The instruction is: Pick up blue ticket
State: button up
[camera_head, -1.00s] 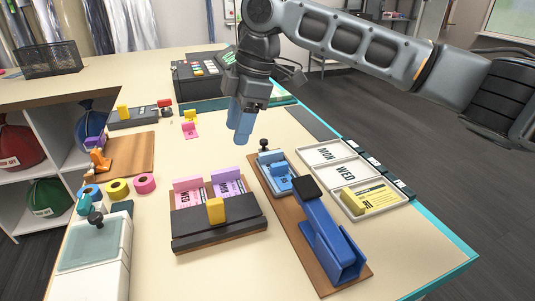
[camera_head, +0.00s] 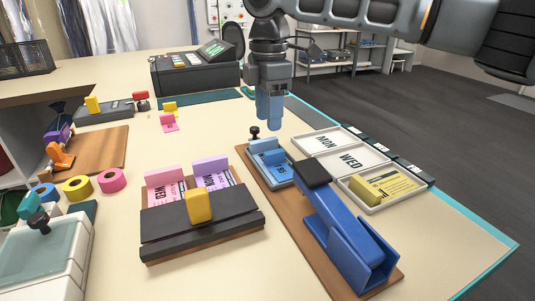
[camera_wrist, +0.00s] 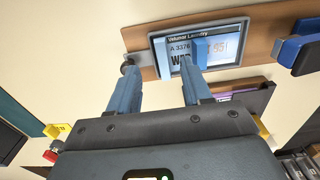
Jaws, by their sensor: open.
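The blue ticket (camera_head: 281,174) lies in a small grey tray at the far end of a wooden board, with a blue block-like tab standing on it. In the wrist view the ticket (camera_wrist: 172,57) shows "Velumor Laundry" and "WED", partly covered by the tab (camera_wrist: 201,50). My gripper (camera_head: 269,124) points down, above and just behind the tray in the head view. In the wrist view my gripper (camera_wrist: 157,72) has its fingers apart with nothing between them. The right fingertip overlaps the ticket's lower edge in that view; the left one is beside the tray, near a dark knob.
A blue stapler-like press (camera_head: 345,240) stands on the same board. To its left is a dark holder (camera_head: 165,228) with pink and purple tickets and a yellow block. To the right are trays marked MON (camera_head: 322,141) and WED (camera_head: 352,160), and one with a yellow ticket (camera_head: 388,186).

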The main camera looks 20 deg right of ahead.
aim_at(267, 140)
jog(key=f, duration=0.4)
jog(key=shift+s+a+f, duration=0.15)
jog(key=shift+a+f, duration=0.1)
jog(key=shift+f, duration=0.15)
jog(key=shift+c, duration=0.3)
grip_shut()
